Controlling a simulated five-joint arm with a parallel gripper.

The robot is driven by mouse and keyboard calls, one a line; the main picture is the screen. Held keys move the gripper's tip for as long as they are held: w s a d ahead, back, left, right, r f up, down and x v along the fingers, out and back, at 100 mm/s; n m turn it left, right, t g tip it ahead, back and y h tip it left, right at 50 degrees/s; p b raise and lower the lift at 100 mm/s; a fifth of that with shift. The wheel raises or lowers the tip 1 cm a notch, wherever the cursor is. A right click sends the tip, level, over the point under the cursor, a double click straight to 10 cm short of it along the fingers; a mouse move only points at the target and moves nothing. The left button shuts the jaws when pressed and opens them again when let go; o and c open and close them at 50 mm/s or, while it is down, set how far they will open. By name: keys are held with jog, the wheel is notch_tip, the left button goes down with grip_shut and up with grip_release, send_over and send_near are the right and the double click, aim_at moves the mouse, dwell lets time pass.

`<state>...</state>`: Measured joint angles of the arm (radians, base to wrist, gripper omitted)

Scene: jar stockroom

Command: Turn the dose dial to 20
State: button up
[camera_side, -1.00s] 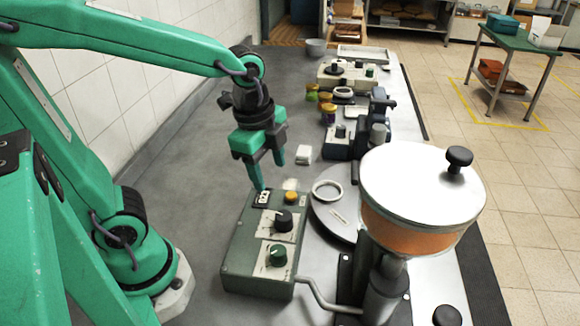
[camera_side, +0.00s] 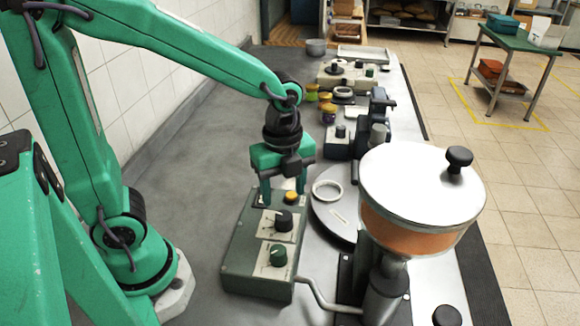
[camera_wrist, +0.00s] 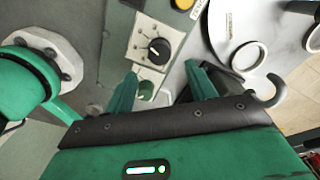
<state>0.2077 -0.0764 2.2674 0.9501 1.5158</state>
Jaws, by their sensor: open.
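A grey-green control box (camera_side: 240,250) carries a black knob (camera_side: 284,220) and, nearer the side camera, a green knob (camera_side: 278,256). Each sits on a pale marked plate; I cannot read which is the dose dial or its figures. In the wrist view the black knob (camera_wrist: 158,47) shows a white pointer line aimed up-left. The green knob (camera_wrist: 146,90) is partly in view by the left finger. My gripper (camera_side: 283,189) is open and empty, pointing down above the box's far end in the side view. In the wrist view its fingertips (camera_wrist: 160,70) flank the space just below the black knob.
A yellow button (camera_side: 291,197) is at the box's far end. Right of the box stand a round metal plate with a white ring (camera_side: 327,190) and a large lidded hopper (camera_side: 420,200). Jars and other devices stand farther back. The left bench is clear.

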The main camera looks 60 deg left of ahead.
aim_at(284, 215)
jog(key=shift+f, duration=3.3)
jog(key=c, duration=1)
